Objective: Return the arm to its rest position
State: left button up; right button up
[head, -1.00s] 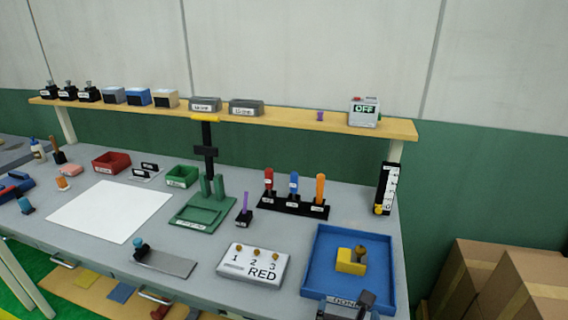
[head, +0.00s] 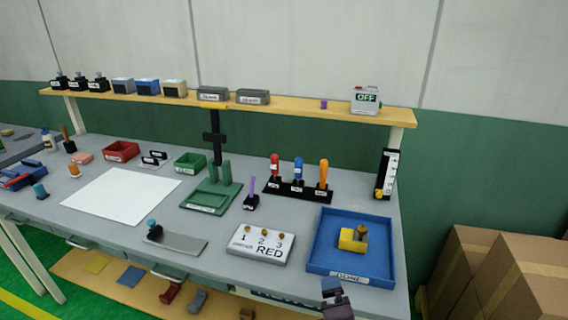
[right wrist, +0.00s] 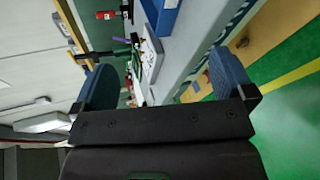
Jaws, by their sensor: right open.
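My right gripper (head: 334,292) shows at the bottom edge of the head view, in front of the workbench and just below the blue tray (head: 320,262). In the right wrist view its two blue-padded fingers (right wrist: 165,85) stand wide apart with nothing between them. The wrist view is turned sideways and shows the bench edge and the floor beyond the fingers. My left gripper is in neither view.
The blue tray holds a yellow block (head: 348,242) with a brown knob. A white panel marked RED (head: 262,246), a green stand (head: 212,197) and a rack of coloured handles (head: 298,190) stand on the bench. Cardboard boxes (head: 480,270) stand on the right.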

jog(key=s+d+f+m+g, duration=0.2)
jog(key=s+d+f+m, duration=1)
jog(key=m, duration=0.7)
jog(key=s+d, duration=0.2)
jog(key=d, duration=0.2)
jog(key=shift+d+f+m, duration=0.2)
jog(key=shift+d+m, duration=0.15)
jog(key=shift+m, duration=0.05)
